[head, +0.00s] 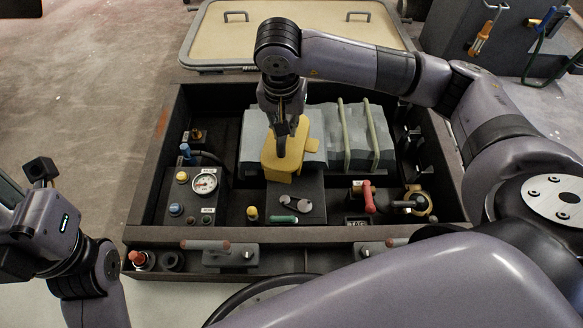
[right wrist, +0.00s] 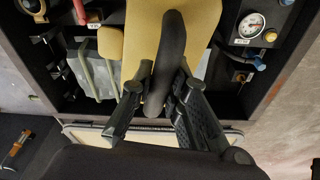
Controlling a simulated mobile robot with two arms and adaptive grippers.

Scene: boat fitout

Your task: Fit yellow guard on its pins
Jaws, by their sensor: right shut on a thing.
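The yellow guard (head: 270,157) is over the middle of the dark open bay, above a dark block and beside grey covers. My right gripper (head: 281,145) comes down onto it from above. In the right wrist view, the guard (right wrist: 146,32) has a dark curved handle (right wrist: 172,55), and the fingers of my right gripper (right wrist: 160,92) are closed around that handle. The guard's pins are hidden, and I cannot tell whether it is seated or held just above. My left arm is at the far left of the head view, outside the bay; its fingers are not clearly shown.
A gauge (head: 205,184) on a dark box is left of the guard. A red-handled valve (head: 368,197) and a black-handled brass valve (head: 416,203) are at right. Green rails (head: 373,136) cross the grey covers. A beige panel (head: 330,35) lies behind the bay.

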